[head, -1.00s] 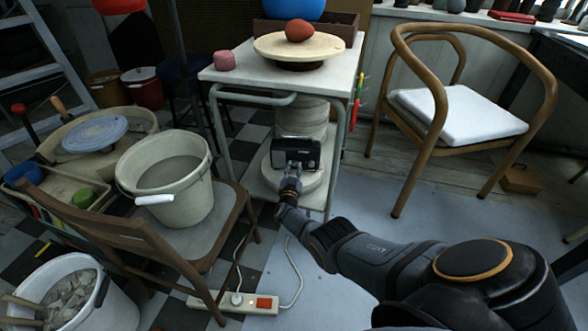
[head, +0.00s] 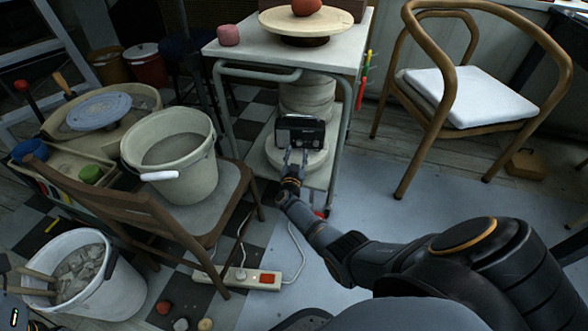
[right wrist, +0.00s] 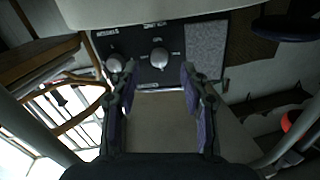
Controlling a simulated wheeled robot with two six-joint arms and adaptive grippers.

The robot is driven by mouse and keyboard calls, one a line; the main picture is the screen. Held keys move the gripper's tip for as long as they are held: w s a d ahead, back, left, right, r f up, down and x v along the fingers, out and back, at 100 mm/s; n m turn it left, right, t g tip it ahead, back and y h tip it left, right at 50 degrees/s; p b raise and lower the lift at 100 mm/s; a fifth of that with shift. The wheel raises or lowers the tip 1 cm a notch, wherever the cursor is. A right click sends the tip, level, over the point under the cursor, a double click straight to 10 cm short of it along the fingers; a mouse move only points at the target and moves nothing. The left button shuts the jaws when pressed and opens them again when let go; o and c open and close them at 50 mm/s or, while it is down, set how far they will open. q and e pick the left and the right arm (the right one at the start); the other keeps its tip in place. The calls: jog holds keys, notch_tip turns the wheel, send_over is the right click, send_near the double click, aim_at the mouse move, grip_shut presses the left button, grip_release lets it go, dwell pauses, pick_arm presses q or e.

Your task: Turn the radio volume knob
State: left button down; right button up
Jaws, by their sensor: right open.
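The radio (head: 300,132) is small and dark, and stands upright on pale round slabs on the trolley's lower shelf. In the right wrist view its face shows a silver knob (right wrist: 159,57) in the middle, another knob (right wrist: 115,63) to the left and a grey speaker grille (right wrist: 205,48). The printed labels are too blurred to read surely. My right gripper (head: 294,158) is just in front of the radio. In the right wrist view its open fingers (right wrist: 158,76) stand on either side of the middle knob's line, with nothing between them. My left gripper is not seen.
The trolley top (head: 350,45) overhangs the radio, with trolley legs on both sides. A brown chair (head: 222,225) with a bucket (head: 172,150) stands to the left. A power strip (head: 240,277) lies on the floor. A wooden armchair (head: 455,100) stands at the right.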

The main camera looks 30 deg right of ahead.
jog(key=v, duration=0.8)
jog(key=shift+s+a, duration=0.15)
